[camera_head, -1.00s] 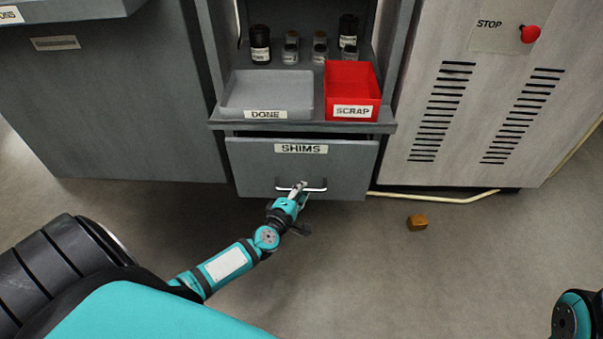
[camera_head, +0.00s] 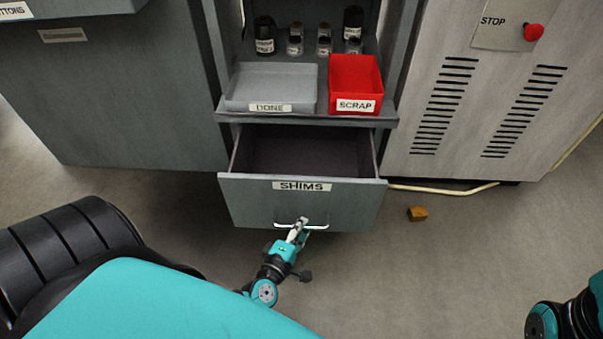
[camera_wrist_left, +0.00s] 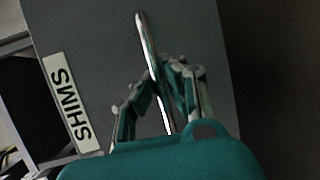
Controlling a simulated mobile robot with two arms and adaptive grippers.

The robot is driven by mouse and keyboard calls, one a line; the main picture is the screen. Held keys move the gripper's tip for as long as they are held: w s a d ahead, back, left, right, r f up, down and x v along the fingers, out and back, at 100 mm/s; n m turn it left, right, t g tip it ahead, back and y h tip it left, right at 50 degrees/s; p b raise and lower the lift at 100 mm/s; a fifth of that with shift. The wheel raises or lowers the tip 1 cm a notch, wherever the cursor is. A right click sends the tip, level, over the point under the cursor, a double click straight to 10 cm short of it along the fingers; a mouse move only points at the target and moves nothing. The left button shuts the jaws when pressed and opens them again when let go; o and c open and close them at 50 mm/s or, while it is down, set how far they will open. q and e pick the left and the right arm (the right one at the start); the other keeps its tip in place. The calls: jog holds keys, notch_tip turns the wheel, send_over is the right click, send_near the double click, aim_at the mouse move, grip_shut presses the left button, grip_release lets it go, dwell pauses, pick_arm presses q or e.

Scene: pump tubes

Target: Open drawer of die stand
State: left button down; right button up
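The drawer labelled SHIMS (camera_head: 245,203) of the grey stand is pulled part way out, and its dark inside shows empty as far as I can see. Its bar handle (camera_head: 318,227) is on the front panel. My left gripper (camera_head: 300,228) is at the middle of the handle. In the left wrist view its fingers (camera_wrist_left: 160,88) are on both sides of the chrome handle (camera_wrist_left: 148,45), closed around it. The SHIMS label (camera_wrist_left: 70,103) shows beside them. Of my right arm only a part shows at the lower right; its gripper is out of view.
On the shelf above the drawer are a grey tray labelled DONE (camera_head: 270,83), a red SCRAP bin (camera_head: 355,78) and several small bottles (camera_head: 295,46). A small brown block (camera_head: 417,214) lies on the floor to the right, near a pale cable (camera_head: 445,191). A vented cabinet stands right.

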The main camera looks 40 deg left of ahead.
pick_arm(q)
jog(key=shift+r, duration=0.1)
jog(key=c, duration=1.4)
grip_release()
jog(key=v, duration=0.7)
jog(key=shift+s, duration=0.25)
